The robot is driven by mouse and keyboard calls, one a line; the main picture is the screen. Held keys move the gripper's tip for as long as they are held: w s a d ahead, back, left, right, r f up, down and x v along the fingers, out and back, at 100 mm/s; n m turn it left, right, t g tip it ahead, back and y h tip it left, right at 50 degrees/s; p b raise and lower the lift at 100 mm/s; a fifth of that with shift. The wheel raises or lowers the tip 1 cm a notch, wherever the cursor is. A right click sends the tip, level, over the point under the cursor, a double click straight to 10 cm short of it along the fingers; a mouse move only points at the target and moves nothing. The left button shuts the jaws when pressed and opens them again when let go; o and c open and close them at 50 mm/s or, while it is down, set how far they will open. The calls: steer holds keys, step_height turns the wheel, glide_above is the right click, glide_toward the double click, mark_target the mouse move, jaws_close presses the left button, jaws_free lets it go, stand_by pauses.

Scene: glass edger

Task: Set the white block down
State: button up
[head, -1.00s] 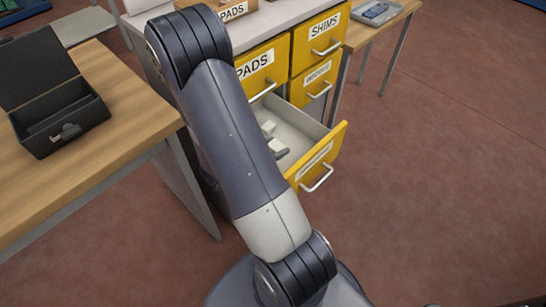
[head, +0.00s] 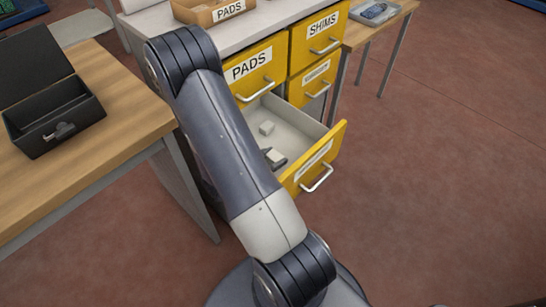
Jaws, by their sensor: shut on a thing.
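The lower yellow drawer (head: 322,157) is pulled open, and its pale inside shows. I cannot tell whether this block touches the drawer floor.
The closed PADS drawer (head: 249,70) is above the open one, with the SHIMS drawer (head: 318,37) to its right. A wooden table (head: 100,140) with an open black box (head: 58,118) stands left. The floor at right is clear.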

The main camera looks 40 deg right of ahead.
steer(key=shift+f, duration=0.4)
steer(key=o, duration=1)
steer(key=shift+s+f, duration=0.1)
steer(key=shift+f, duration=0.05)
steer(key=shift+r+p, duration=0.3)
steer(key=shift+r, duration=0.25)
steer(key=v, duration=0.4)
steer(key=p+v, duration=0.1)
steer(key=v, duration=0.3)
steer(key=p+v, duration=0.1)
steer(key=v, duration=0.3)
steer(key=shift+r, duration=0.4)
